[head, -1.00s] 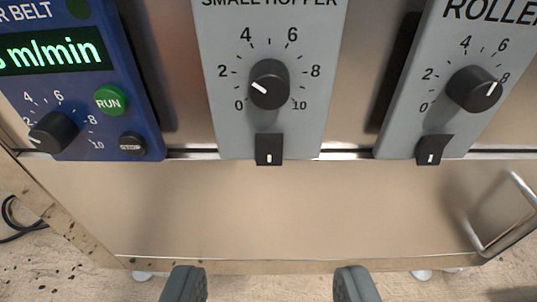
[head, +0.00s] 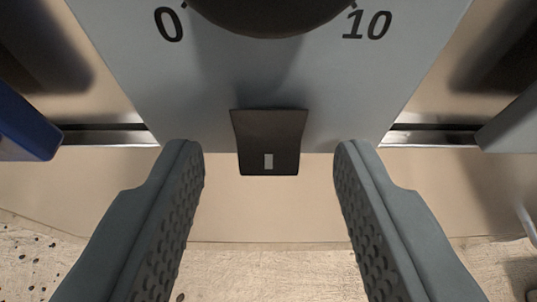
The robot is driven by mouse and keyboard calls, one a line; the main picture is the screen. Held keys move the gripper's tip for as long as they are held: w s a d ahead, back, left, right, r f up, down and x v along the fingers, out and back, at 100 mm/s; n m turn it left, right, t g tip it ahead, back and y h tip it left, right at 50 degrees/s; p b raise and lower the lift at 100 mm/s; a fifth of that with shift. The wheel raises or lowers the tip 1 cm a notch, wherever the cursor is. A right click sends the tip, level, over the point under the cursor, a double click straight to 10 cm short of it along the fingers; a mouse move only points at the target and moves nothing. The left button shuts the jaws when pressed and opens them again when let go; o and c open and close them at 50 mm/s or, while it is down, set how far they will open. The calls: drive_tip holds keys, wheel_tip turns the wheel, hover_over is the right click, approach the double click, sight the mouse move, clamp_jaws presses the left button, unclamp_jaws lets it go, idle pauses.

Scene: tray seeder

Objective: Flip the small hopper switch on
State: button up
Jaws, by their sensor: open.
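The small hopper switch (head: 269,141) is a black rocker with a small light mark near its lower edge. It sits at the bottom edge of the grey small hopper panel (head: 200,85), below the black dial (head: 272,12). My gripper (head: 269,155) is open, with one grey ridged finger on each side of the switch in the picture. A gap shows between each finger and the switch, and nothing is held. I cannot tell from this view how far the fingertips are from the panel face.
A blue panel corner (head: 25,125) shows at the left and a grey panel corner (head: 510,125) at the right. A metal rail (head: 430,136) runs behind the panels. The cabinet front below the switch is plain and clear.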

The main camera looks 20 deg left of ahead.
clamp_jaws()
drive_tip(key=shift+f, duration=0.1)
drive_tip(key=shift+f+t+y, duration=0.2)
drive_tip(key=shift+t, duration=0.5)
drive_tip(key=shift+f+t+y, duration=0.15)
drive_tip(key=shift+t+y, duration=0.05)
drive_tip(key=shift+t, duration=0.5)
unclamp_jaws()
